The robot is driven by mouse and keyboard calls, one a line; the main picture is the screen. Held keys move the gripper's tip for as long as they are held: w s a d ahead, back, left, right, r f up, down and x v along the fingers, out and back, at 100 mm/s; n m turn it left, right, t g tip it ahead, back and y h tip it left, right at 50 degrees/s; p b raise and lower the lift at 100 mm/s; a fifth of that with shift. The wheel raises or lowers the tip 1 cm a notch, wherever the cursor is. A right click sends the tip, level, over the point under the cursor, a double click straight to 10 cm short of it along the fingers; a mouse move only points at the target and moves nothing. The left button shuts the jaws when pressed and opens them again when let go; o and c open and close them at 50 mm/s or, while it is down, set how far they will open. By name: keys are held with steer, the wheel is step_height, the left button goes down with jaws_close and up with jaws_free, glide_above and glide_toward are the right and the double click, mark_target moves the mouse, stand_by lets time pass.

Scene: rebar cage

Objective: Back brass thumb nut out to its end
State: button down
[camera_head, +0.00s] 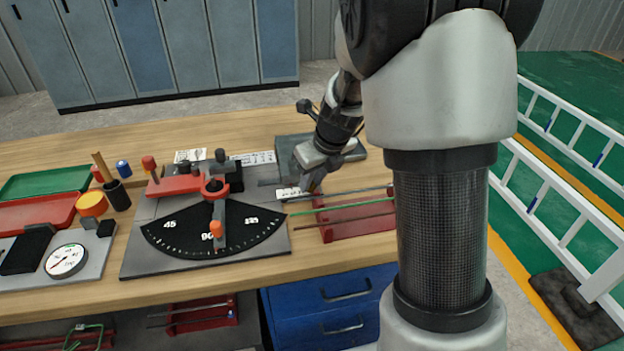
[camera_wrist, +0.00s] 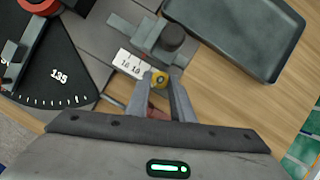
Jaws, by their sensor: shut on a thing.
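The brass thumb nut (camera_wrist: 159,77) shows as a small yellow disc with a dark centre in the wrist view. My gripper (camera_wrist: 161,85) has its two grey fingers shut on it, one on each side. The nut sits at the edge of a white numbered scale (camera_wrist: 130,66), beside a grey stop block with a dark round knob (camera_wrist: 171,37). In the head view my gripper (camera_head: 302,188) points down at the right end of the bending fixture (camera_head: 150,245), and the nut is too small or hidden to make out there.
A dark grey tray (camera_wrist: 248,35) lies close to the right of the nut. The black angle dial (camera_head: 190,235), trays and a gauge (camera_head: 66,261) lie to the left. Bare wood shows at the bench's back left.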

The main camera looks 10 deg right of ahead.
steer(key=shift+d+n+y, duration=0.1)
steer(key=shift+n+y, duration=0.3)
steer(key=shift+n, duration=1)
steer(key=c, duration=1.5)
jaws_free()
steer(key=shift+c, duration=0.2)
steer(key=p+v, duration=0.4)
steer(key=v, duration=1.3)
steer(key=shift+w+r+p, duration=0.3)
steer(key=shift+p, duration=0.05)
steer(key=shift+d, duration=0.15)
